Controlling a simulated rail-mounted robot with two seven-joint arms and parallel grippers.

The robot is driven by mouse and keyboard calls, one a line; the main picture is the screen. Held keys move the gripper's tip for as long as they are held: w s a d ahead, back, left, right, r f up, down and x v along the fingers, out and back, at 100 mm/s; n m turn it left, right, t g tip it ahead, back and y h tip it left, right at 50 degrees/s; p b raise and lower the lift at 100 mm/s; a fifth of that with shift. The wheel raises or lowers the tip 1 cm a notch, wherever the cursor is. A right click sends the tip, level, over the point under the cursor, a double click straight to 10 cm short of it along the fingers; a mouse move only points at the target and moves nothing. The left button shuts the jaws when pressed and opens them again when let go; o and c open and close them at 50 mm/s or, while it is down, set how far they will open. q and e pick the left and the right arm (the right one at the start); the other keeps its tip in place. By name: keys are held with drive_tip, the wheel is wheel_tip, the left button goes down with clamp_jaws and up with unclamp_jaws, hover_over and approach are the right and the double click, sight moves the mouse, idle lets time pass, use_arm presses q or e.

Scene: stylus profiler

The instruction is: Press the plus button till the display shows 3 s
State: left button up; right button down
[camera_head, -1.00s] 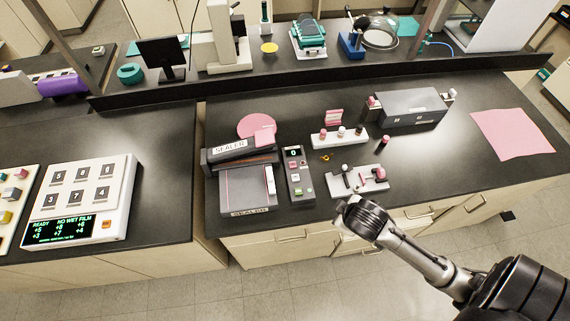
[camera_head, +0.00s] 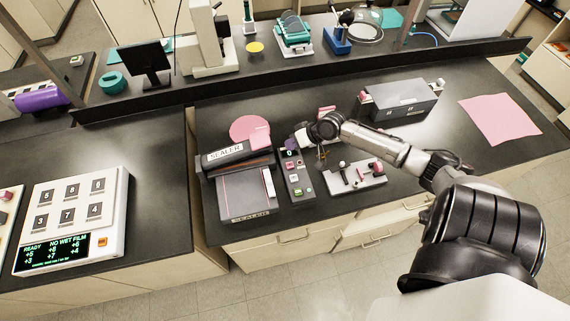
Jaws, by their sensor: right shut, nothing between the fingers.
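The grey control box (camera_head: 297,182) stands on the bench just right of the sealer (camera_head: 240,182). Its small dark display (camera_head: 290,155) reads 0. Several small buttons sit below the display, among them a green one (camera_head: 297,191); their markings are too small to read. My right gripper (camera_head: 301,140) is shut and empty, above the far end of the box near the display. I cannot tell whether it touches the box. My left gripper is not in view.
A grey stand with pegs (camera_head: 357,176) is right of the box. A dark grey case (camera_head: 402,100) lies behind my right arm. A white panel with a green-lit screen (camera_head: 52,252) is at the left. Bench between case and pink sheet (camera_head: 500,118) is clear.

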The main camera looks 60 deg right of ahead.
drive_tip(key=shift+w+r, duration=0.15)
drive_tip(key=shift+f, duration=0.2)
idle(0.3)
drive_tip(key=b, duration=0.7)
hover_over(291, 163)
wheel_tip(291, 163, down, 6)
drive_tip(key=shift+a+f, duration=0.1)
drive_tip(key=shift+a, duration=0.05)
drive_tip(key=shift+f+b, duration=0.6)
drive_tip(key=shift+f, duration=0.55)
idle(0.3)
